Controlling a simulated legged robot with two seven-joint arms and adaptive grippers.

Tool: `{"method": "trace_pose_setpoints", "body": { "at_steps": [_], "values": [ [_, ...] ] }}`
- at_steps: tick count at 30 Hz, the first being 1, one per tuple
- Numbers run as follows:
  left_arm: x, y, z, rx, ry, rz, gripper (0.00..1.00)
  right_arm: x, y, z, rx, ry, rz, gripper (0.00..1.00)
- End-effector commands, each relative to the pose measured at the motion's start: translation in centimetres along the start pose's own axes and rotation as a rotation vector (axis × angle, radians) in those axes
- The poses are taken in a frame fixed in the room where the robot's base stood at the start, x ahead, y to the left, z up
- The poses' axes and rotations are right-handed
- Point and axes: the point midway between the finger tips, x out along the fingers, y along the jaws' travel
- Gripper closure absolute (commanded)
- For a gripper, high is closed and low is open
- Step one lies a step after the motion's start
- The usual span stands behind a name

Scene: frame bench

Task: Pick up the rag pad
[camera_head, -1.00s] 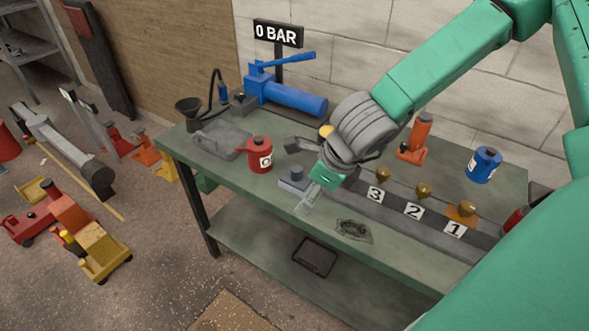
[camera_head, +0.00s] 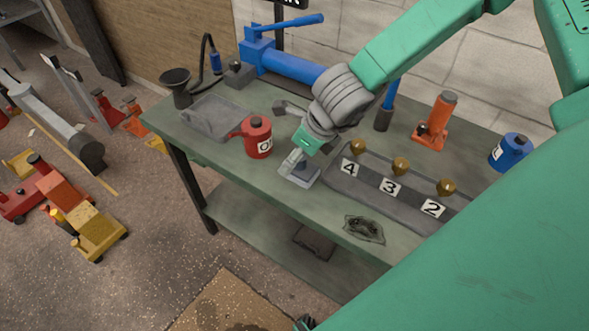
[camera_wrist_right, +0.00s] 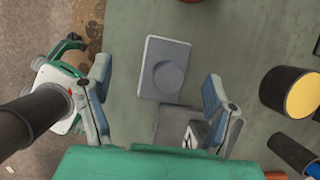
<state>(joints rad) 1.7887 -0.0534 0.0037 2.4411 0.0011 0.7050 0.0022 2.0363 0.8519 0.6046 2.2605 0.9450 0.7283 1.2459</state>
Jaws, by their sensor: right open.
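A dark, crumpled, rag-like patch (camera_head: 364,229) lies flat near the bench's front edge, right of my gripper. A flat grey block with a shallow round recess (camera_wrist_right: 165,68) lies below my right gripper; the head view also shows it (camera_head: 300,172). I cannot tell for sure which of the two is the rag pad. My right gripper (camera_head: 290,165) is open and empty, pointing down over the grey block. In the right wrist view its fingers (camera_wrist_right: 156,92) stand wide on either side of it. A dark tip at the head view's bottom edge may belong to my left gripper (camera_head: 305,322).
A strip with numbered labels (camera_head: 410,204) and brass knobs lies right of the block. A red can (camera_head: 258,137) stands left of it. A blue pump (camera_head: 290,62), an orange jack (camera_head: 435,120) and a blue can (camera_head: 509,151) stand behind.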

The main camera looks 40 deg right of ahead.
Motion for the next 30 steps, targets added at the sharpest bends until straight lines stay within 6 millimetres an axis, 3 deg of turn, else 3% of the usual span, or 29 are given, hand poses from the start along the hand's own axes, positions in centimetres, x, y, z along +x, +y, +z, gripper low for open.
{"method": "trace_pose_setpoints", "body": {
  "at_steps": [5,13,22,23,27,30],
  "values": [
    [0.2,0.1,0.0,0.002,0.001,0.001,0.47,1.3,-0.2,-0.3,0.003,0.001,0.003,0.24],
    [0.8,0.1,0.0,0.002,0.001,0.001,0.47,5.0,0.4,-0.3,-0.002,0.004,-0.004,0.24],
    [0.8,0.0,0.0,0.001,0.001,0.001,0.47,5.5,0.1,-0.4,-0.001,0.0,-0.002,0.24],
    [0.8,0.0,0.0,0.001,0.001,0.001,0.47,5.6,0.0,-0.4,0.0,-0.001,-0.001,0.28],
    [0.8,0.1,0.0,0.001,0.001,0.001,0.47,5.6,-0.2,-0.5,0.002,-0.001,0.001,0.77],
    [0.8,0.1,0.0,0.002,0.001,0.001,0.47,5.7,-0.3,-0.6,0.002,0.0,0.001,0.8]
  ]
}}
